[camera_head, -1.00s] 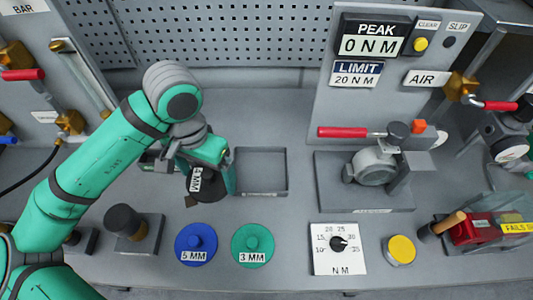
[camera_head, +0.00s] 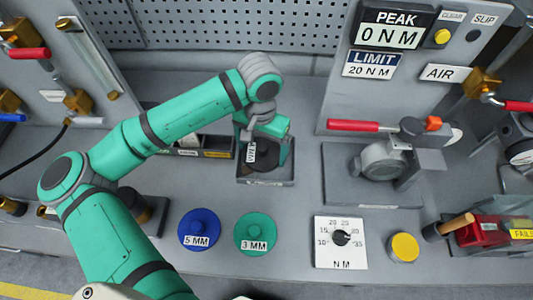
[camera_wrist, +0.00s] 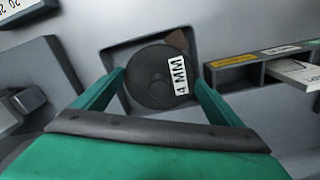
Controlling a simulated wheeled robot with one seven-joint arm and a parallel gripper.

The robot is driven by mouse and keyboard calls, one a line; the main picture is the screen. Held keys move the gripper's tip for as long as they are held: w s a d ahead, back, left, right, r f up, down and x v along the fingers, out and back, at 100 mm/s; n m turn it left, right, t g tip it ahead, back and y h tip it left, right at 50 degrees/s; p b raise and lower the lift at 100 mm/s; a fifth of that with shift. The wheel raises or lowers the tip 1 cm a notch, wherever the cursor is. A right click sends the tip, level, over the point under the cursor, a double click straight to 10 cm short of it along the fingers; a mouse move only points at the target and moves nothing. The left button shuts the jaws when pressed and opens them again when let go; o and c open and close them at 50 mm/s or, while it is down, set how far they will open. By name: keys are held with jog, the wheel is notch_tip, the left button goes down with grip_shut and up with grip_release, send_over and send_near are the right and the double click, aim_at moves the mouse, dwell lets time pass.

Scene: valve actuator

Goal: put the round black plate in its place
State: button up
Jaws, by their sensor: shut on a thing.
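The round black plate (camera_head: 265,161) carries a white "4 MM" label. My gripper (camera_head: 266,150) is shut on it, with a finger at each side of the plate in the wrist view. The plate (camera_wrist: 148,78) shows within the outline of a shallow square grey tray (camera_head: 266,182). The tray's rim (camera_wrist: 145,40) surrounds it in the wrist view. I cannot tell whether the plate rests on the tray floor or hangs just above it. The gripper and arm hide part of the plate in the head view.
A blue "5 MM" plate (camera_head: 199,229) and a green "3 MM" plate (camera_head: 255,233) lie in front of the tray. A compartment box (camera_head: 212,153) stands close on its left. The valve fixture (camera_head: 382,160) with its red handle stands to the right.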

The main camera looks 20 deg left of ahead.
aim_at(266, 154)
jog(key=shift+w+d+f, duration=0.35)
jog(key=shift+w+f, duration=0.2)
jog(key=shift+f, duration=0.2)
jog(key=shift+w+f, duration=0.15)
jog(key=shift+f, duration=1.55)
jog(key=o, duration=0.9)
jog(key=shift+f, duration=0.15)
jog(key=shift+o, duration=0.2)
notch_tip(266, 154, up, 12)
jog(key=shift+r, duration=0.15)
jog(key=shift+d, duration=0.1)
